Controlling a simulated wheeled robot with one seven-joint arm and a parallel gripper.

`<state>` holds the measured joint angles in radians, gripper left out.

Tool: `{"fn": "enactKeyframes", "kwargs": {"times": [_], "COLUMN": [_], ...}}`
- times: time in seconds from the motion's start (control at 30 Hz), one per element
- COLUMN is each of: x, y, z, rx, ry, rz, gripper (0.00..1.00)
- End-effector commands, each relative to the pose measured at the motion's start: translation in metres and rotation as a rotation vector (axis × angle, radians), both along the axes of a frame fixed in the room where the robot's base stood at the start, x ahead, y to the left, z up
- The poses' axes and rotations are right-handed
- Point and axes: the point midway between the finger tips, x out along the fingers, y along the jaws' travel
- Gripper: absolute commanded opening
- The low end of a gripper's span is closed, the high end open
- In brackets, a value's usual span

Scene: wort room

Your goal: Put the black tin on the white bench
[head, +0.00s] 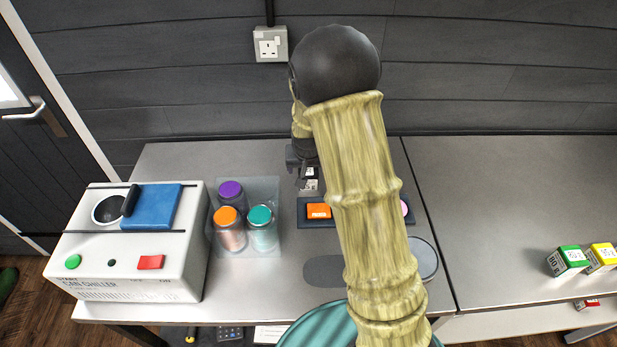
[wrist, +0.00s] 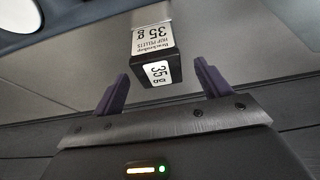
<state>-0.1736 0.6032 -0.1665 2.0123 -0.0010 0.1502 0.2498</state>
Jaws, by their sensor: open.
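The black tin (wrist: 156,74) shows in the wrist view as a small box with a dark end and white labels reading "35 g" and hop pellets. It appears between the fingertips in the picture, with a gap on both sides. My gripper (wrist: 163,78) is open and holds nothing. In the head view the gripper (head: 299,168) is small and partly hidden by my arm, beside a small box with a white label (head: 310,186), likely the tin, near the back of the left grey worktop (head: 170,160). No top is clearly white; the right worktop (head: 500,200) looks grey.
A can chiller (head: 125,240) stands at left, beside a clear tray (head: 268,190) of jars with purple, orange and teal lids. Green (head: 568,260) and yellow (head: 601,257) boxes sit at right; the right worktop's middle is clear.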

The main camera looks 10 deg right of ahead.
Motion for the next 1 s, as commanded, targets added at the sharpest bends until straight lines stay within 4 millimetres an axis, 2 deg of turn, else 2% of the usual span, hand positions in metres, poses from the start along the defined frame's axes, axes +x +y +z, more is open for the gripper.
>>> {"fn": "enactKeyframes", "kwargs": {"times": [0.2, 0.33, 0.93, 0.97, 1.0], "x": [0.010, 0.016, 0.019, 0.018, 0.019], "y": [-0.005, -0.006, -0.006, -0.006, -0.005], "z": [-0.031, -0.045, -0.046, -0.046, -0.046], "rx": [-0.001, 0.000, -0.001, -0.001, -0.001], "ry": [0.001, 0.001, 0.000, 0.000, 0.000], "rz": [-0.003, -0.004, -0.001, -0.001, -0.001], "gripper": [0.76, 0.76, 0.76, 0.74, 0.67]}}
